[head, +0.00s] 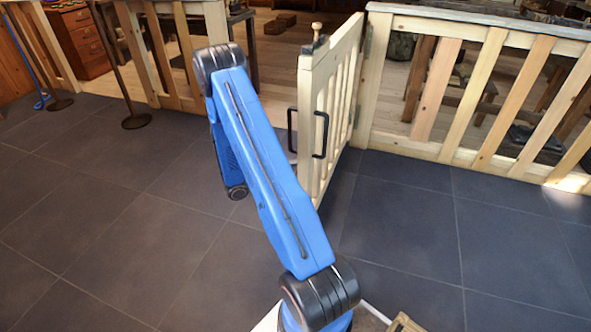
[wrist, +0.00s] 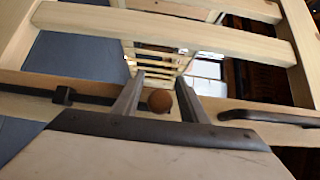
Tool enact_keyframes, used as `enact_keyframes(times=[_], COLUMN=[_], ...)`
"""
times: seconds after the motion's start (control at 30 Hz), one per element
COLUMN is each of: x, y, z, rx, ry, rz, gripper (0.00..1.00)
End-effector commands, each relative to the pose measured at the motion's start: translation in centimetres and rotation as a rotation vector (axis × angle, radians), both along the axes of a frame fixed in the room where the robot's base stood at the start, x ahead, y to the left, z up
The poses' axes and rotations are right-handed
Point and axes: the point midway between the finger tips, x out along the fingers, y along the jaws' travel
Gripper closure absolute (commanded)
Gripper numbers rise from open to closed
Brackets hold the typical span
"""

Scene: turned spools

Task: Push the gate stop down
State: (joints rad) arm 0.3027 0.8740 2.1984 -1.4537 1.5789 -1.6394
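The gate stop shows in the wrist view as a dark rod (wrist: 100,99) through a bracket, with a round brown knob (wrist: 160,101) at its end. It lies along the gate's wooden edge. My gripper (wrist: 158,96) is open, one finger on each side of the knob in the picture. I cannot tell whether either finger touches it. In the head view the pale wooden gate (head: 333,95) stands swung out from the fence.
A black handle (head: 320,135) is on the gate, and a small wooden knob (head: 316,30) tops it. Slatted fence (head: 480,90) runs right of the gate. A dark post (head: 120,75) stands at left. The tiled floor (head: 90,200) is clear at left.

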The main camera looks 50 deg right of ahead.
Motion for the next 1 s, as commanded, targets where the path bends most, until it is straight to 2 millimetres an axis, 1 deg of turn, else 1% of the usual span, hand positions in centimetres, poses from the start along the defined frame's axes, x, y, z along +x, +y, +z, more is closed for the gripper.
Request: enact_keyframes(times=[0.17, 0.27, 0.3, 0.33, 0.57, 0.83, 1.0], x=[0.0, 0.0, 0.0, 0.0, 0.0, 0.0, 0.0], y=[0.0, 0.0, 0.0, 0.0, 0.0, 0.0, 0.0], z=[0.0, 0.0, 0.0, 0.0, -0.3, -2.9, -3.6], rx=[0.0, 0.0, 0.0, 0.0, 0.0, 0.001, 0.002], ry=[0.0, 0.0, 0.0, 0.0, 0.001, 0.002, 0.0], rz=[0.0, 0.0, 0.0, 0.0, 0.0, 0.0, 0.0], gripper=[0.61, 0.82, 0.92, 0.99, 1.0, 1.0, 1.0])
